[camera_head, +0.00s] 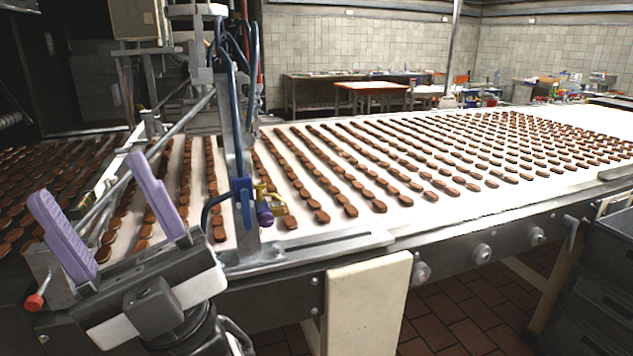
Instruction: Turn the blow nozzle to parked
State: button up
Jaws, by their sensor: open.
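The blow nozzle appears to be the small brass fitting (275,201) with a purple part (264,213). It sits on a blue clamp (242,198) on an upright metal post at the near edge of the conveyor belt. The brass part points right, over the belt and close to the biscuits. Its parked mark cannot be made out. My gripper (86,178) is at the lower left with its two purple fingers spread apart and pointing up. Nothing is between them. It is left of the nozzle and clear of it, nearer the camera.
The white conveyor belt (400,216) carries rows of brown biscuits to the back right. Blue hoses (234,110) run along the post. A diagonal metal bar and a red-tipped handle (34,302) are near my gripper. Dark crates (608,260) stand at the right.

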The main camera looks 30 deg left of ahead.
aim_at(260, 195)
jog(key=i+l+u, duration=0.1)
jog(key=i+u, duration=0.25)
jog(key=i+l+u, duration=0.25)
jog(key=u, duration=0.15)
jog(key=i+l+u, duration=0.35)
jog(key=i, duration=0.1)
